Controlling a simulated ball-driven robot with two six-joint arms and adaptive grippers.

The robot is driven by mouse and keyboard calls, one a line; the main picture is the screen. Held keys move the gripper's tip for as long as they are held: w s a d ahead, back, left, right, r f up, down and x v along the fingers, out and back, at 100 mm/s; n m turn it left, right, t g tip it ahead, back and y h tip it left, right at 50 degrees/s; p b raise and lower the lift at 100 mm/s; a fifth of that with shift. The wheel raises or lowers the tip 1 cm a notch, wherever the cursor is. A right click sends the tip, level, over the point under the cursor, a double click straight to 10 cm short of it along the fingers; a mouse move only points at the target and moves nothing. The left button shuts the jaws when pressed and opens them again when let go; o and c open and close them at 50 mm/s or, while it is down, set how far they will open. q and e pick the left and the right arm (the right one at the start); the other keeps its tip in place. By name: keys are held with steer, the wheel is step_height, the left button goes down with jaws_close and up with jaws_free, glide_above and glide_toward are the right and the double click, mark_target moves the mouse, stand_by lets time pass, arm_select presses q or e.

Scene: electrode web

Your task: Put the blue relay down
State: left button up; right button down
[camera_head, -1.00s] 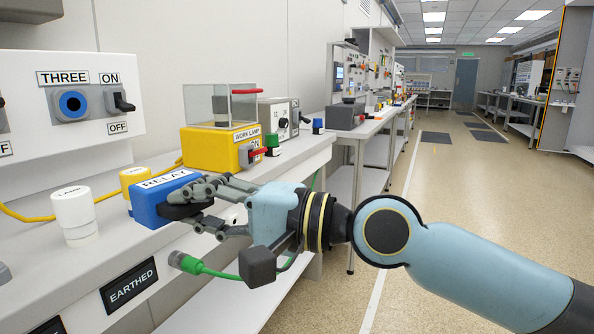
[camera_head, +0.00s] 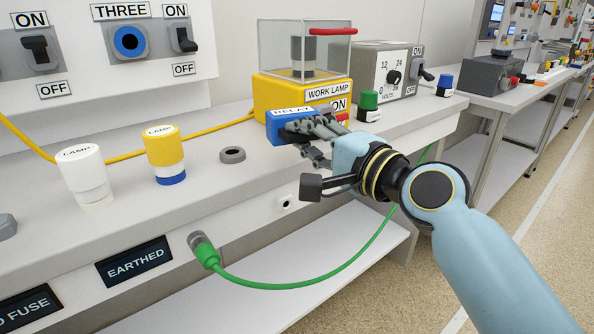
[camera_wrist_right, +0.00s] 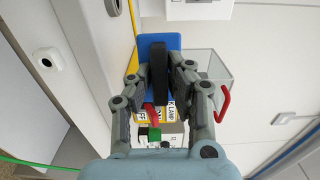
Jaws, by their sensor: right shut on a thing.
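The blue relay (camera_head: 285,128), a box with a white RELAY label on top, is in front of the yellow work lamp box. My right gripper (camera_head: 310,133) is shut on it from the right side. In the right wrist view the blue relay (camera_wrist_right: 149,42) shows between the fingers of my right gripper (camera_wrist_right: 160,75), with a dark part between the fingertips. I cannot tell whether the relay touches the bench (camera_head: 225,190). My left gripper is not in view.
The yellow work lamp box (camera_head: 268,92) with a clear cover stands right behind the relay. White (camera_head: 84,176) and yellow (camera_head: 164,152) lamps and a grey ring socket (camera_head: 232,155) are to the left. A green cable (camera_head: 290,286) hangs in front.

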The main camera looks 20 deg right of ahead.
steer(key=shift+w+a+f+b, duration=0.2)
steer(key=shift+w+f, duration=0.25)
steer(key=shift+w, duration=0.2)
steer(key=shift+w+a+f+b, duration=0.15)
steer(key=shift+w+f, duration=0.25)
steer(key=shift+w, duration=0.2)
step_height(320, 180, down, 4)
steer(key=shift+r+b, duration=0.1)
steer(key=shift+b, duration=0.95)
steer(key=shift+f, duration=0.2)
steer(key=c, duration=1.3)
jaws_free()
steer(key=shift+s+r, duration=0.1)
steer(key=shift+o, duration=0.2)
